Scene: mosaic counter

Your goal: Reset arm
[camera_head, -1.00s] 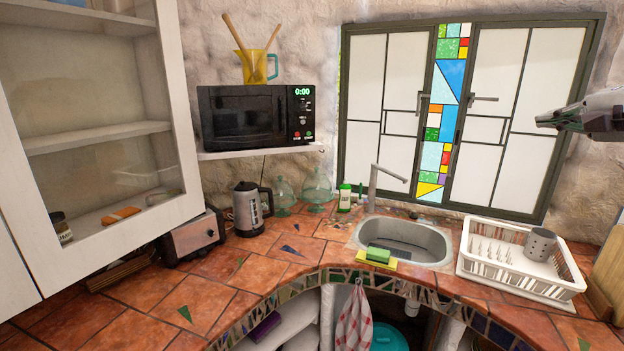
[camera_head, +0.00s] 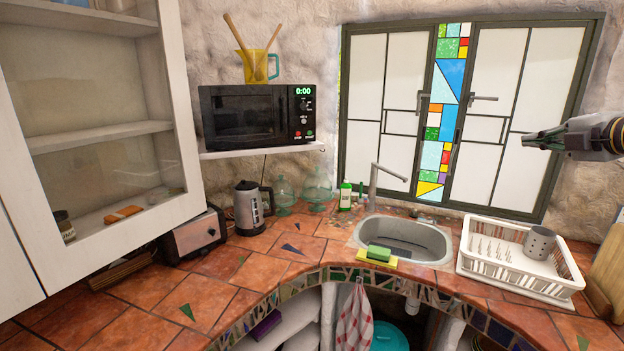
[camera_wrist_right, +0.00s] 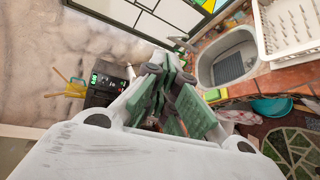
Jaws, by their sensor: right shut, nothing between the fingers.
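My right gripper (camera_head: 532,139) comes in from the right edge in the head view, raised in front of the right window pane. It points left, is shut and holds nothing. In the right wrist view its green-padded fingers (camera_wrist_right: 165,95) sit close together, with the counter and sink beyond them. It touches nothing. My left gripper is not in either view.
Below it on the tiled counter stand a white dish rack (camera_head: 515,268) with a grey cup (camera_head: 540,243) and a sink (camera_head: 405,240) with a sponge (camera_head: 378,253). A microwave (camera_head: 257,117), kettle (camera_head: 248,208) and toaster (camera_head: 193,236) are farther left. The air around the gripper is free.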

